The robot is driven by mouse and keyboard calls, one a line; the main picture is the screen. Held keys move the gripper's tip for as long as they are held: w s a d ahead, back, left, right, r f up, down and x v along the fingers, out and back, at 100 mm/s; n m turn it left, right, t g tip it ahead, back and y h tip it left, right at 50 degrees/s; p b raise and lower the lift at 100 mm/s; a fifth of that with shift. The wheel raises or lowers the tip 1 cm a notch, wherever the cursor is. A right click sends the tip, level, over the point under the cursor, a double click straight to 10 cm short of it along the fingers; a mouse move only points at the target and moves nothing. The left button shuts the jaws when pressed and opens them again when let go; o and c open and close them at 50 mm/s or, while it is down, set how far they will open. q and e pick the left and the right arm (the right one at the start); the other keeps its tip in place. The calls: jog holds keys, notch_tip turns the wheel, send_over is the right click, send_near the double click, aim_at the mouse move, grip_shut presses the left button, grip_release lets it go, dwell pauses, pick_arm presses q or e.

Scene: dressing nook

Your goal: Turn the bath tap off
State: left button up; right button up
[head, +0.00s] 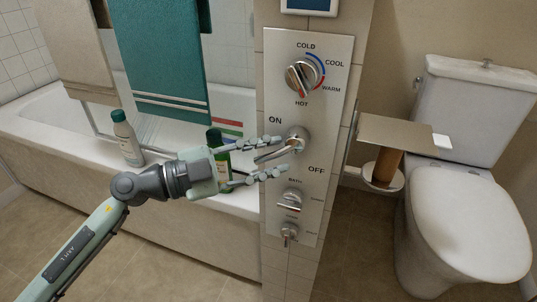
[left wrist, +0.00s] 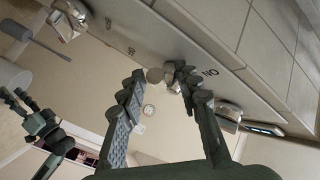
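A metal wall panel (head: 322,150) carries the bath tap lever (head: 294,142), which sits between the printed words ON, upper left, and OFF, lower right. The lever's handle points left and slightly down. My left gripper (head: 277,157) is open, with one finger above the handle and the other below it, close to the panel. I cannot tell whether either finger touches it. In the left wrist view the lever's rounded end (left wrist: 154,75) shows between the two fingertips. What looks like my right gripper (left wrist: 22,102) shows at that view's left edge; its opening is unclear.
A temperature knob (head: 303,75) is above the lever, and a bath selector knob (head: 289,201) and a smaller knob (head: 289,233) are below. Bottles (head: 127,138) stand on the bathtub rim (head: 170,163). A toilet (head: 462,190) and a paper holder shelf (head: 395,133) are to the right.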

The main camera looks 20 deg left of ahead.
pick_arm(q)
jog(key=shift+c, duration=0.2)
grip_shut()
